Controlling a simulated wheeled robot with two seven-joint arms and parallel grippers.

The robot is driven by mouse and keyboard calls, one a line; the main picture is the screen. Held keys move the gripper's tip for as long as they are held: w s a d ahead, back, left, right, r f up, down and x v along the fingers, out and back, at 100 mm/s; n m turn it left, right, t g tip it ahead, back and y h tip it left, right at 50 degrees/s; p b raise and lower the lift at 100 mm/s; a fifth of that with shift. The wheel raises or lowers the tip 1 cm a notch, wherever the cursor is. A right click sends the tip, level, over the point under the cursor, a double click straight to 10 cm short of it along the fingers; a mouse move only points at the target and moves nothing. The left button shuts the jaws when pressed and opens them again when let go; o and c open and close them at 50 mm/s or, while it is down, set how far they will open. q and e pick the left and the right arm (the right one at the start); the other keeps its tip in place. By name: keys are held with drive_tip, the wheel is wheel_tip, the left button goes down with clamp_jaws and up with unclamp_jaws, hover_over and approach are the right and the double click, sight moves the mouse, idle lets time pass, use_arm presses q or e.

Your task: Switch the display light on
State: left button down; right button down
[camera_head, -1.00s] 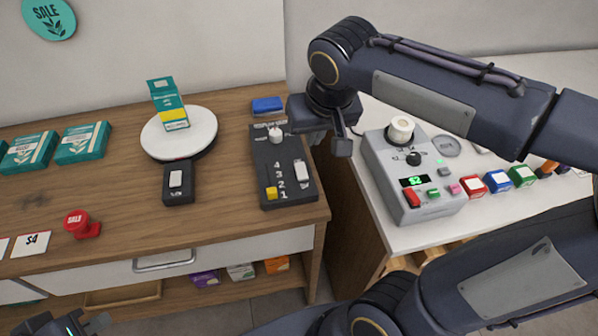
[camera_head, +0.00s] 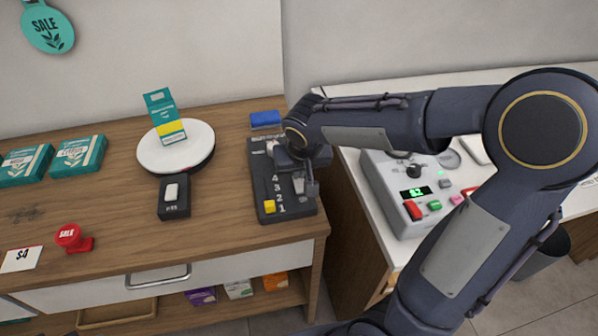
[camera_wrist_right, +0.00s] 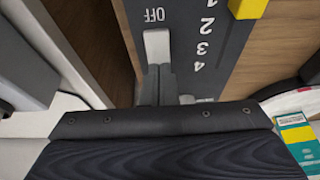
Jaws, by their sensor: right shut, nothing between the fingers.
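A black control panel (camera_head: 285,212) lies on the wooden counter, with a yellow slider knob (camera_head: 269,207) beside the numbers 1 to 4 and a white switch (camera_head: 299,183) on its right side. In the right wrist view the white switch (camera_wrist_right: 157,47) has the word OFF at one end, and the yellow knob (camera_wrist_right: 247,8) is at the top. My right gripper (camera_head: 313,190) is over the panel's right edge, shut and empty. Its fingertips (camera_wrist_right: 158,74) are at the switch's end away from OFF; I cannot tell whether they touch. The gripper hides the panel's upper part. My left gripper is out of view.
A round white stand (camera_head: 160,157) holds a teal and yellow box (camera_head: 165,115), with a black switch box (camera_head: 174,208) in front. A blue block (camera_head: 265,119) lies behind the panel. A grey device (camera_head: 406,228) with coloured buttons stands on the white counter across a gap.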

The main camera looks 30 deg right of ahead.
drive_tip(key=shift+f, duration=0.3)
